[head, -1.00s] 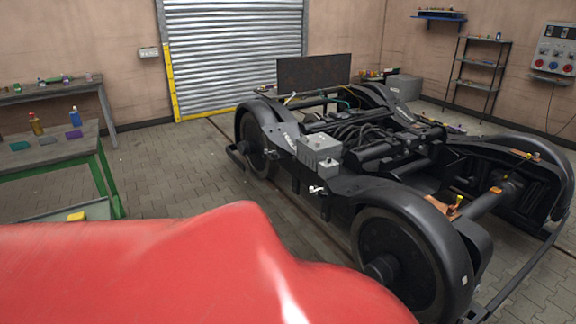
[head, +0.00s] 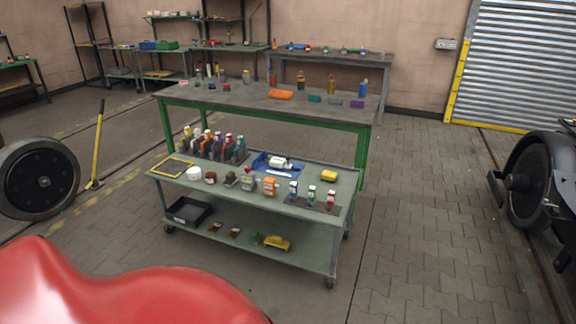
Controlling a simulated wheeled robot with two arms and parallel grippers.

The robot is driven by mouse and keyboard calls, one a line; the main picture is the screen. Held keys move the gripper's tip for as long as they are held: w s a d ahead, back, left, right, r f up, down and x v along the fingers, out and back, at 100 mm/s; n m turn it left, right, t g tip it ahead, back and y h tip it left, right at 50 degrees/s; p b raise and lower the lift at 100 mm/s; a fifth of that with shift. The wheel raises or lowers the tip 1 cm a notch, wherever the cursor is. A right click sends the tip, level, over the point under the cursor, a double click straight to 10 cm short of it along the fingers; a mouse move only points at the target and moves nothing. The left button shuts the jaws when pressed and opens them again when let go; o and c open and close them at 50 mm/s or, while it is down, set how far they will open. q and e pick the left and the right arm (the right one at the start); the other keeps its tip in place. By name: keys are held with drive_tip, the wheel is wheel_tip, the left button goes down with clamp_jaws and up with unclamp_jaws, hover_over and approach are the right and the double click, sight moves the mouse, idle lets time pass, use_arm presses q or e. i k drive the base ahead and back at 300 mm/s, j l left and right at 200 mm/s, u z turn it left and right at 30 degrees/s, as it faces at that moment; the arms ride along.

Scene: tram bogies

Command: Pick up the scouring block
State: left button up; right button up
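I cannot tell for sure which item is the scouring block. On the green-legged workbench (head: 240,97) lie a teal block (head: 314,98), a grey block (head: 335,101) and a purple block (head: 357,103), in a row near the right end. A yellow block (head: 328,175) lies on the top shelf of the grey-green cart (head: 338,196), at its right rear. All of these are small in the head view and lie apart from one another. Neither of my grippers is in view.
The cart stands in front of the workbench and carries several bottles and a blue tray (head: 262,168). A yellow-handled tool (head: 98,150) and a wheel (head: 40,178) are at left. The bogie (head: 535,180) is at right. Paved floor between cart and bogie is clear.

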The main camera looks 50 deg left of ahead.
sight(326, 175)
drive_tip(key=i+u, duration=0.1)
drive_tip(key=u, duration=1.8)
drive_tip(key=i+l+u, duration=0.5)
drive_tip(key=l, duration=0.15)
drive_tip(key=i+l+u, duration=0.25)
drive_tip(key=i+l, duration=0.15)
drive_tip(key=l, duration=0.3)
drive_tip(key=i+l, duration=0.2)
drive_tip(key=l, duration=0.2)
drive_tip(key=i+l+u, duration=0.1)
drive_tip(key=l, duration=0.3)
drive_tip(key=i+l, duration=0.2)
drive_tip(key=l, duration=0.25)
drive_tip(key=i+l, duration=0.15)
drive_tip(key=l, duration=0.3)
drive_tip(key=i+l+u, duration=0.1)
drive_tip(key=l, duration=0.35)
drive_tip(key=i+l, duration=0.2)
drive_tip(key=l, duration=0.25)
drive_tip(key=i+l, duration=0.1)
drive_tip(key=l, duration=0.35)
drive_tip(key=i+j+u, duration=0.05)
